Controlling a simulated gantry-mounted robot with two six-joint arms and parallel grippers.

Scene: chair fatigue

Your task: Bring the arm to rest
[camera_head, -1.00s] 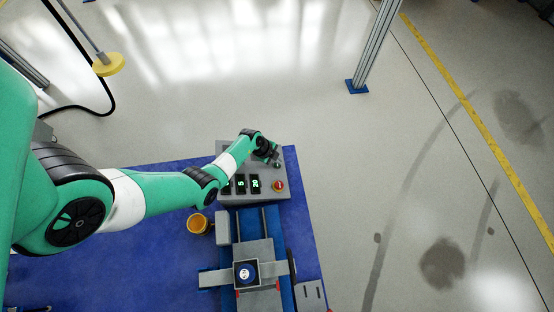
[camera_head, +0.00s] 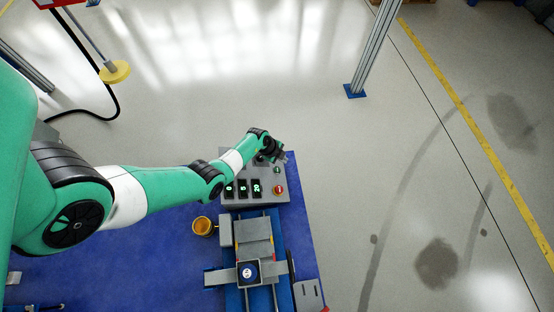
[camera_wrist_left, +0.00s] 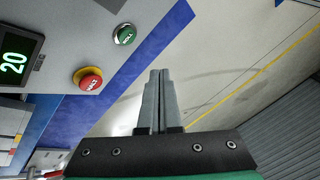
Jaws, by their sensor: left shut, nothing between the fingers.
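My left arm reaches in from the left over the control panel (camera_head: 262,197). My left gripper (camera_head: 283,157) is at the panel's far right corner. In the left wrist view its two fingers (camera_wrist_left: 160,75) are together with nothing between them. They point past the panel edge, over the blue mat and pale floor, apart from the buttons. The green button (camera_wrist_left: 125,35) and the red button on a yellow base (camera_wrist_left: 88,79) are left of the fingers. A display (camera_wrist_left: 16,58) reads 20. My right gripper is not in view.
Below the panel is a blue-railed machine with a grey sliding block (camera_head: 253,233) and a round-capped press (camera_head: 248,272). A yellow cup (camera_head: 203,226) stands left of it on the blue mat (camera_head: 160,250). A metal post (camera_head: 372,50) rises at the top right. Floor to the right is clear.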

